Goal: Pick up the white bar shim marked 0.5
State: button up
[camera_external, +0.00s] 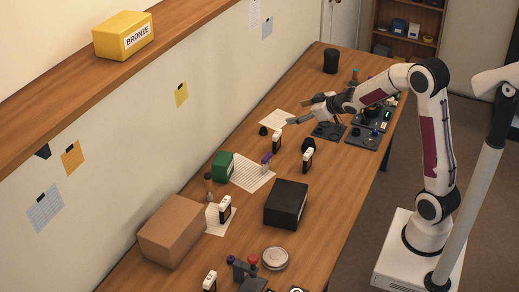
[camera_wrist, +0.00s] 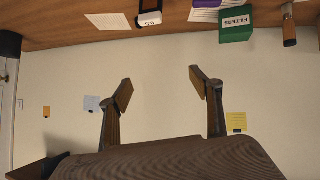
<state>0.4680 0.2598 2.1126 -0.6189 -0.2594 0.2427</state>
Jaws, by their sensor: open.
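A white bar shim (camera_wrist: 150,19) marked 0.5, with a black part, shows at the top of the wrist view. It appears to match the small white-and-black piece (camera_external: 277,141) standing on the bench in the external view, though its mark is too small to read there. My gripper (camera_external: 300,112) is above the far part of the bench, near a sheet of paper and apart from the shim. In the wrist view my gripper (camera_wrist: 160,80) has its fingers spread, with only wall between them.
Similar white-and-black pieces stand nearer, one (camera_external: 308,160) to the right and one (camera_external: 225,208) by the brown box (camera_external: 172,230). A green FILTERS box (camera_wrist: 236,25) and a black box (camera_external: 286,204) are on the bench. Dark trays (camera_external: 361,138) lie right of my gripper.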

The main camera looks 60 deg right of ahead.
jog(key=w+d+f+t+y, duration=0.1)
jog(key=w+d+f, duration=0.1)
jog(key=f, duration=0.2)
jog(key=w+d+f+y, duration=0.1)
jog(key=w+d+f, duration=0.1)
jog(key=d+f, duration=0.15)
jog(key=t+y, duration=0.2)
send_near(280, 133)
jog(key=x, duration=0.3)
jog(key=shift+w+a+f+n, duration=0.1)
jog(key=shift+a+f+n, duration=0.05)
jog(key=shift+f+n, duration=0.2)
jog(key=shift+x, duration=1.1)
jog(key=shift+w, duration=0.15)
jog(key=shift+w, duration=0.1)
jog(key=shift+r+x, duration=0.1)
jog(key=shift+x, duration=0.8)
jog(key=shift+r+x, duration=0.15)
jog(key=shift+x, duration=1.55)
